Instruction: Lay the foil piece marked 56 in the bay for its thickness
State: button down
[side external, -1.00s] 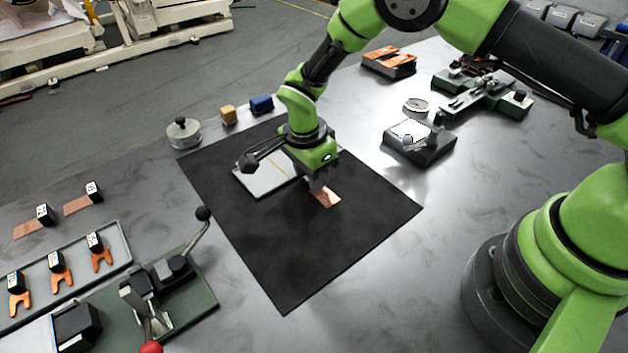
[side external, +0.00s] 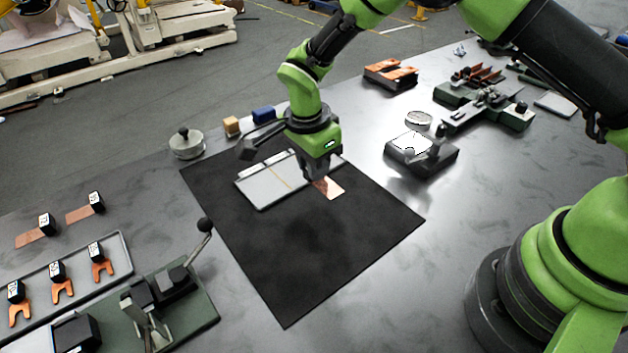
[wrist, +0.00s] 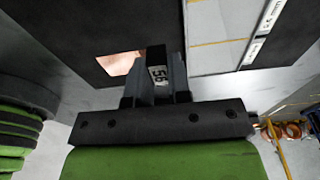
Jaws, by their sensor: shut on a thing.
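The copper foil piece (side external: 328,188) shows just right of the grey-white bay board (side external: 262,190), over the black mat (side external: 300,255). My gripper (side external: 317,177) points down and is shut on the foil piece's dark block. In the wrist view, the block (wrist: 158,74) reads 56 between the fingers, and the copper sheet (wrist: 118,63) shows left of it. The board (wrist: 215,20), with thin yellow lines and white labels along one edge, lies right of the fingers there. I cannot tell the foil's exact height above the mat.
Other foil pieces with black blocks (side external: 96,201) lie at left, with a tray (side external: 125,262) of orange forked pieces. A lever tool (side external: 165,300) stands front left.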

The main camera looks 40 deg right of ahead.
notch_tip(320, 180, up, 4)
jog(key=shift+r, duration=0.15)
jog(key=shift+w+a+r+n, duration=0.1)
jog(key=shift+r+n, duration=0.05)
jog(key=shift+n, duration=0.45)
jog(key=w+a+n, duration=0.1)
jog(key=n, duration=0.5)
jog(key=n+y, duration=0.3)
jog(key=n, duration=2.6)
send_over(273, 194)
notch_tip(273, 194, down, 2)
jog(key=shift+d+f, duration=0.2)
jog(key=shift+f, duration=2.15)
jog(key=shift+f, duration=1.35)
